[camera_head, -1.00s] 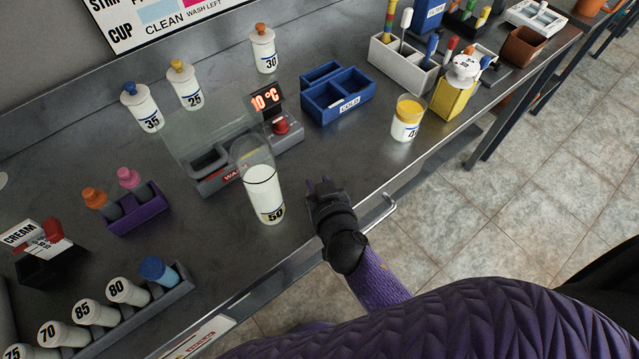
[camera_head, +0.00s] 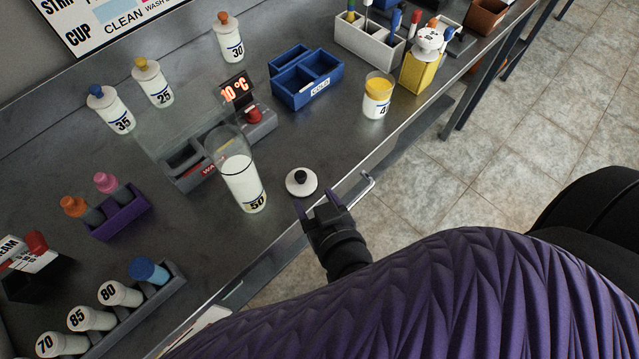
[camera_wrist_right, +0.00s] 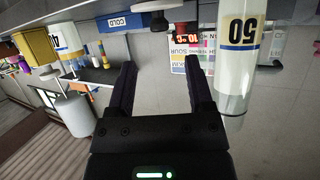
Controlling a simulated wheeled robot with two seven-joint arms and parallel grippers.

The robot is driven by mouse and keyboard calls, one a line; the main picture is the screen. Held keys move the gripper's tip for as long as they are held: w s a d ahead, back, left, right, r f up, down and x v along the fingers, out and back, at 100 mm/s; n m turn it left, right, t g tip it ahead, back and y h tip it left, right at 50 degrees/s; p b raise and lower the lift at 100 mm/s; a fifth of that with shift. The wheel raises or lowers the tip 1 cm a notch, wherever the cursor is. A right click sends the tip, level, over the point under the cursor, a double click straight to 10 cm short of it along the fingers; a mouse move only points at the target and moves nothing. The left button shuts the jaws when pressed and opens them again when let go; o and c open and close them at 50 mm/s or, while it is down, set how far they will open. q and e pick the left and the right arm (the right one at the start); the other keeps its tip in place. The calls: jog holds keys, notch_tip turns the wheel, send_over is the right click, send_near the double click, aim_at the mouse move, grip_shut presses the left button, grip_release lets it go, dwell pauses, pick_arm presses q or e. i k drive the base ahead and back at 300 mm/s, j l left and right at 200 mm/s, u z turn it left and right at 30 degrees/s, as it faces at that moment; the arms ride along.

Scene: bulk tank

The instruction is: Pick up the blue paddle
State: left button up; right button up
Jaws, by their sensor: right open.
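A slim stick with a blue top (camera_head: 396,19), possibly the blue paddle, stands in the white caddy (camera_head: 372,46) at the top of the head view. Its lower part is hidden in the caddy. My right gripper (camera_head: 318,203) is open and empty at the front edge of the bench, well short of the caddy. In the right wrist view its two dark fingers (camera_wrist_right: 160,82) are spread with nothing between them. My left gripper is not in view.
A white lid with a black knob (camera_head: 301,182) lies just beyond my right fingers. The tall glass marked 50 (camera_head: 241,178) stands left of it. A blue divided box (camera_head: 306,85), a yellow-topped cup (camera_head: 377,97) and a yellow holder (camera_head: 420,73) stand along the bench.

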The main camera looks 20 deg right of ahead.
aim_at(397, 13)
jog(key=z, duration=1.25)
